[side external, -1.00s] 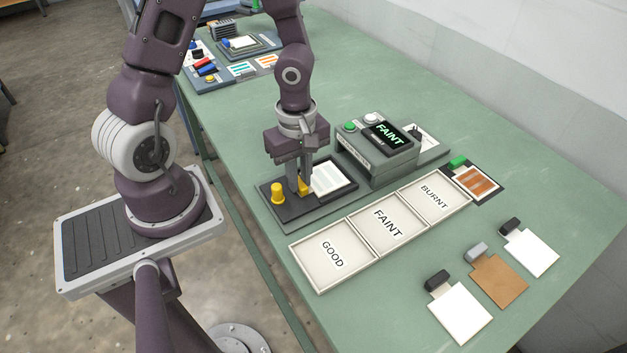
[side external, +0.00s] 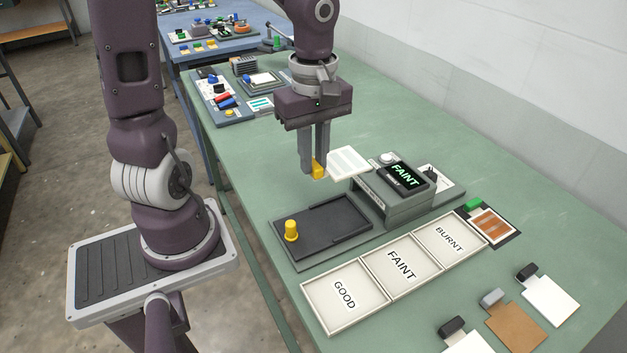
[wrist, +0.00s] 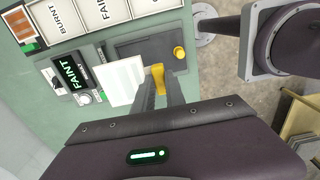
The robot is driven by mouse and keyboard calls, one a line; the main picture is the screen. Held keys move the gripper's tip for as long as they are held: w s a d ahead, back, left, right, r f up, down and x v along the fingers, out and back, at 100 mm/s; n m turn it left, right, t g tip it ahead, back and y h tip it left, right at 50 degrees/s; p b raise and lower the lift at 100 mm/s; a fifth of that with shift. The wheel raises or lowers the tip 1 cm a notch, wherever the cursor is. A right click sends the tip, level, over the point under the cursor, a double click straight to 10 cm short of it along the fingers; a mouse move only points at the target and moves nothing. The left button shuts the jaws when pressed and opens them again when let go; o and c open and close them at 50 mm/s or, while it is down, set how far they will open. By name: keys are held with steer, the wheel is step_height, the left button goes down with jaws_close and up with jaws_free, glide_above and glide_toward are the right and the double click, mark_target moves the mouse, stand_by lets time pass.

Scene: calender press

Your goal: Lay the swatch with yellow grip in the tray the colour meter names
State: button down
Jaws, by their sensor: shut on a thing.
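My gripper (side external: 316,168) is shut on the yellow grip (side external: 318,170) of a white swatch (side external: 349,161) with faint pale stripes. It holds the swatch in the air above the dark meter bed (side external: 330,228). The wrist view also shows the swatch (wrist: 127,82) and the yellow grip (wrist: 157,78) between the fingers. The colour meter's display (side external: 404,174) reads FAINT. Three pale trays stand in a row in front of the meter: GOOD (side external: 322,298), FAINT (side external: 378,272) and BURNT (side external: 428,243). All three trays are empty.
A yellow knob (side external: 291,231) stands up from the meter bed. Swatches with black or grey grips, such as the brown one (side external: 515,325), lie at the front right. A striped orange card (side external: 490,226) lies beyond BURNT. The space above the trays is clear.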

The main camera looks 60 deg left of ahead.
steer(key=w+d, duration=0.3)
steer(key=d, duration=0.5)
steer(key=w+d, duration=0.3)
steer(key=d, duration=0.4)
steer(key=f, duration=1.2)
steer(key=shift+w+d+f, duration=0.1)
steer(key=shift+w+d, duration=0.1)
steer(key=shift+d, duration=0.05)
steer(key=shift+f, duration=0.45)
steer(key=shift+f, duration=0.75)
steer(key=shift+f, duration=0.35)
steer(key=shift+f, duration=0.2)
steer(key=shift+f, duration=0.1)
